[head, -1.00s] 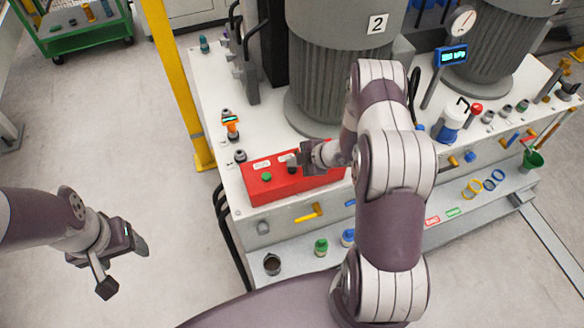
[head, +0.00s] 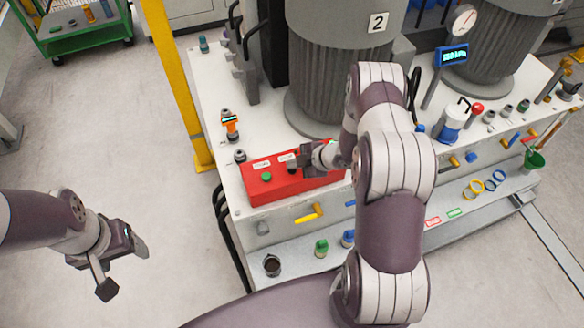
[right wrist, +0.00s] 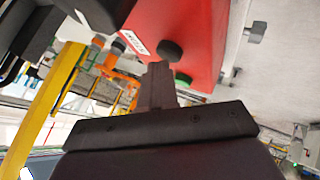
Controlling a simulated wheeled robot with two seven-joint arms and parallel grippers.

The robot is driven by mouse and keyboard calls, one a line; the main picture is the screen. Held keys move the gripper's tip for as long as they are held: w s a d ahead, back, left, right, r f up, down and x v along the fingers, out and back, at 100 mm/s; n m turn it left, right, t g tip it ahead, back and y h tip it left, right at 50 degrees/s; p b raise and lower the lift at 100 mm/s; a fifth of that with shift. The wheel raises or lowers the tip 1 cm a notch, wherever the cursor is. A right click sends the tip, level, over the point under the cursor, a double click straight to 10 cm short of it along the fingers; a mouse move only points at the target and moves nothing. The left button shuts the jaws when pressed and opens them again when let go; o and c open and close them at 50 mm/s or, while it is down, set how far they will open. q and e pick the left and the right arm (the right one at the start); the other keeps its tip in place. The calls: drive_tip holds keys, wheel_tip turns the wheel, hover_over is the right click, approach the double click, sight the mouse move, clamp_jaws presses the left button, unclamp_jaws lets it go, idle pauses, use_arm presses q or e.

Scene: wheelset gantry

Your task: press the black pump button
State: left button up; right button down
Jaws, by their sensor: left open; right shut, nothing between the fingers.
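The red control box (head: 262,194) sits at the front left of the white bench and carries a green button (head: 266,176) and the black pump button (head: 291,168). In the right wrist view the black button (right wrist: 171,50) is a dark round knob on the red face, with the green button (right wrist: 183,79) beside it. My right gripper (head: 297,160) is shut and empty, its fingertips (right wrist: 158,68) right by the black button. I cannot tell whether they touch it. My left gripper (head: 124,270) is open and empty, out over the floor at left.
A large grey ribbed cylinder (head: 330,75) marked 2 stands behind the box. An orange-topped device (head: 230,124) is behind its left end. A yellow post (head: 178,85) rises at the bench's left edge. Yellow handles (head: 308,214) and small bottles (head: 321,248) are below.

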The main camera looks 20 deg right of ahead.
sight(295, 171)
drive_tip(key=shift+f, duration=0.2)
drive_tip(key=shift+r, duration=0.1)
drive_tip(key=shift+r+p, duration=0.6)
drive_tip(key=shift+r, duration=0.2)
drive_tip(key=shift+r, duration=0.1)
wheel_tip(295, 171, up, 5)
drive_tip(key=p, duration=0.4)
idle(0.8)
